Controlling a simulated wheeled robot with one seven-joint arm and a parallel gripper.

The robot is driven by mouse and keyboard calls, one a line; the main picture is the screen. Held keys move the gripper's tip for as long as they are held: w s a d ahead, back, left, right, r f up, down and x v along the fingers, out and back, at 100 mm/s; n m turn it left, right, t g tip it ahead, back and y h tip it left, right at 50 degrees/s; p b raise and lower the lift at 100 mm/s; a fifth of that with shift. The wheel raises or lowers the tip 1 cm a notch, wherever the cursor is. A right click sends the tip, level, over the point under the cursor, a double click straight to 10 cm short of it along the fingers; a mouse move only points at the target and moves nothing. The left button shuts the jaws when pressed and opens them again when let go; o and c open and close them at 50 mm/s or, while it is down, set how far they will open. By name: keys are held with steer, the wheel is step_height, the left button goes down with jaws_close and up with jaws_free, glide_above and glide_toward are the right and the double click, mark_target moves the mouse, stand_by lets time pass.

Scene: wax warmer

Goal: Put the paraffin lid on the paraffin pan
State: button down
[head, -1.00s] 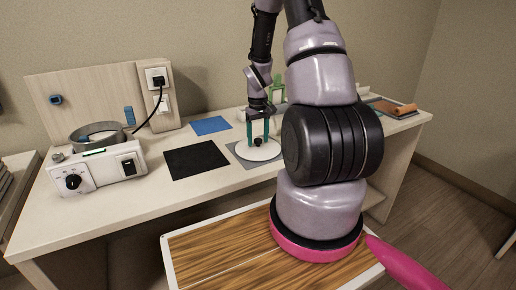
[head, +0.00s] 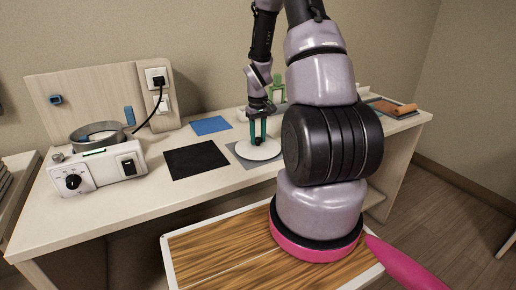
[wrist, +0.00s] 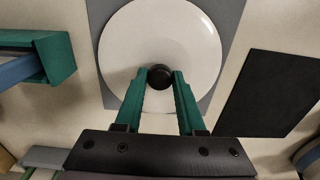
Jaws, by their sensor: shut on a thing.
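The paraffin lid (head: 259,151) is a white disc with a black knob (wrist: 160,77). It lies on a grey mat (head: 237,157) on the table. My gripper (head: 258,138) has green fingers and points down over the lid. In the wrist view my gripper (wrist: 162,80) is shut on the knob, one finger at each side. The lid (wrist: 185,45) appears to rest still on the mat. The paraffin pan (head: 74,137) is a round metal vessel in the white warmer (head: 98,168) at the table's left, with pale content inside.
A black mat (head: 196,160) lies between the warmer and the lid. A blue mat (head: 210,125) lies behind it. A black cord (head: 147,120) runs from the warmer to a wall socket. A green holder (wrist: 60,58) shows beside the lid in the wrist view.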

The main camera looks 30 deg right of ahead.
steer(key=shift+r, duration=0.3)
steer(key=shift+r, duration=1.65)
